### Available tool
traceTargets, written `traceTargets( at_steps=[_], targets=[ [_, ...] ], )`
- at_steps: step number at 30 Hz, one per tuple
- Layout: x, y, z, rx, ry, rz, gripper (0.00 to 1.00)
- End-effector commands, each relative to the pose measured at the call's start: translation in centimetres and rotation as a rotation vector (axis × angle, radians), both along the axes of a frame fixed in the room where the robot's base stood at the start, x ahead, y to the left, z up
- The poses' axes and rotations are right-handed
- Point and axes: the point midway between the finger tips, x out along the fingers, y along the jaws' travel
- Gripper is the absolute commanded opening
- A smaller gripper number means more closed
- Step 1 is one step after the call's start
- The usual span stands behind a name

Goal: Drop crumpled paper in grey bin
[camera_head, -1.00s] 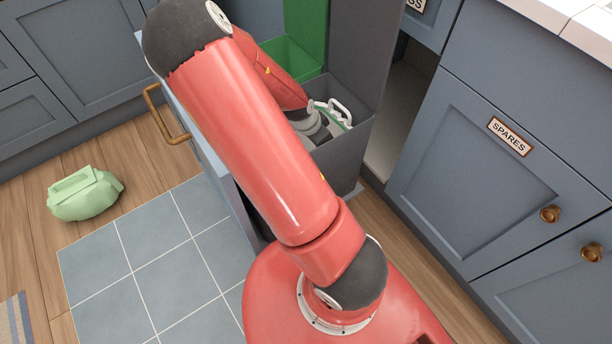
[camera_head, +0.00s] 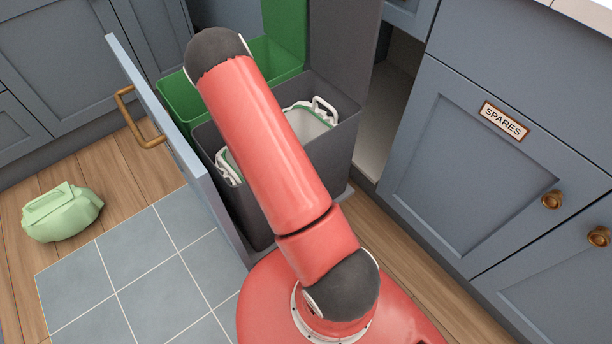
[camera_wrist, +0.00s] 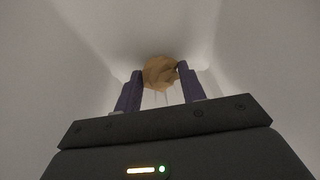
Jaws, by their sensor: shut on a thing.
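In the wrist view my gripper (camera_wrist: 158,78) is shut on a brown crumpled paper (camera_wrist: 160,70), held between the fingertips. Pale, smooth walls surround it on all sides, which look like the inside of a white liner. In the head view the grey bin (camera_head: 335,150) stands open in the pulled-out drawer, with a white liner (camera_head: 308,122) with handles and a green rim inside. My red upper arm crosses in front of the bin and hides my forearm, gripper and paper there.
A green bin (camera_head: 180,100) stands behind the grey one. The blue drawer front (camera_head: 165,130) with a brass handle (camera_head: 140,120) is at the left. A pale green bag (camera_head: 62,212) lies on the floor. A closed cupboard labelled SPARES (camera_head: 503,121) is at the right.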

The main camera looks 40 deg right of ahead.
Motion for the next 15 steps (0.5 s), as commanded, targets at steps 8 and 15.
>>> traceTargets(
  at_steps=[8,15],
  targets=[
    [0.04,-0.01,-0.1,0.0,-0.001,0.0,0.41],
    [0.04,-0.01,0.0,0.0,-0.001,0.0,0.63]
  ],
)
